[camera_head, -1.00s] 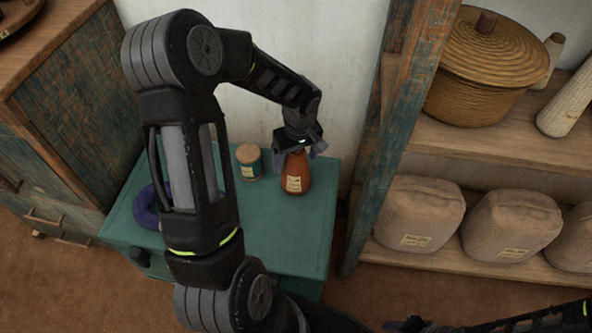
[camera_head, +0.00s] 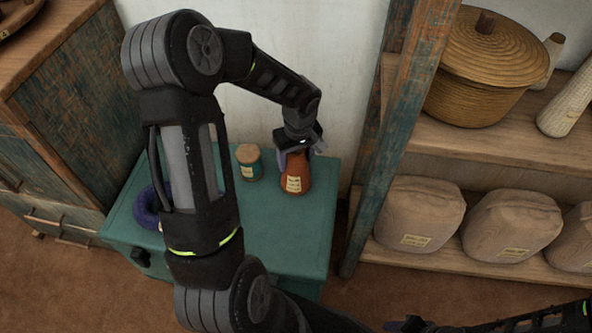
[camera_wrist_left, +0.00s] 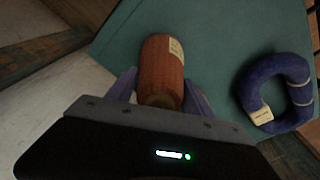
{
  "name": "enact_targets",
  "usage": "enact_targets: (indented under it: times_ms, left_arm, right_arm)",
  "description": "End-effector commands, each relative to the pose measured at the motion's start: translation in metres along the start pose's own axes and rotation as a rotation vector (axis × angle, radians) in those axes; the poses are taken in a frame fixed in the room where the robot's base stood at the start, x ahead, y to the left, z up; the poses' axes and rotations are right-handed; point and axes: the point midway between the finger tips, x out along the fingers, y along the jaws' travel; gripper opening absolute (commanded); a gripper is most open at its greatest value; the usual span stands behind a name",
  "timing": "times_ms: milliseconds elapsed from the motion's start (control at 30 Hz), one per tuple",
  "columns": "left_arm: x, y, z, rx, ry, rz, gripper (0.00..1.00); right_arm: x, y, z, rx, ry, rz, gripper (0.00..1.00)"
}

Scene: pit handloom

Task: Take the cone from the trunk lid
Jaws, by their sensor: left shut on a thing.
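The cone (camera_head: 295,178) is reddish-brown with a pale label and stands upright on the teal trunk lid (camera_head: 262,240). My left gripper (camera_head: 298,157) is at the cone's narrow top from above and is shut on it. In the left wrist view, the cone (camera_wrist_left: 162,68) sits between the two fingers of the left gripper (camera_wrist_left: 160,88). My right arm shows at the lower right of the head view, and its fingers cannot be made out clearly.
A teal spool with a tan top (camera_head: 249,162) stands just left of the cone. A purple ring-shaped hank (camera_head: 148,207) lies on the lid's left side, partly behind my arm. A shelf post (camera_head: 400,130) rises close on the right, with wrapped bundles (camera_head: 418,212) beyond.

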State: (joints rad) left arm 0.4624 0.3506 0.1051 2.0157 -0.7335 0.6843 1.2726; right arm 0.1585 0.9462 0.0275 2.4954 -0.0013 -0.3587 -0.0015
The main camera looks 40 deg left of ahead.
Motion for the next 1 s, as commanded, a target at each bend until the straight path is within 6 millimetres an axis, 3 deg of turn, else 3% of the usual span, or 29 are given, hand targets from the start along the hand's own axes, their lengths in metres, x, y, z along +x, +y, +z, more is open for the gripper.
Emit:
enact_targets:
  times_ms: [167, 633, 767, 1000]
  left_arm:
    - [0.000, 0.000, 0.000, 0.000, 0.000, 0.000, 0.00]
    - [-0.006, 0.001, -0.001, 0.000, 0.002, 0.002, 0.00]
    - [-0.022, 0.001, -0.004, 0.000, 0.003, 0.002, 0.00]
    - [-0.068, 0.001, -0.009, 0.000, 0.005, 0.003, 0.00]
  right_arm:
    - [0.000, 0.000, 0.000, 0.000, 0.000, 0.000, 0.40]
    - [-0.002, -0.001, 0.000, 0.000, 0.000, 0.000, 0.40]
    - [-0.005, -0.002, 0.000, 0.000, 0.000, 0.000, 0.40]
    - [-0.014, -0.006, 0.000, -0.001, 0.000, 0.000, 0.40]
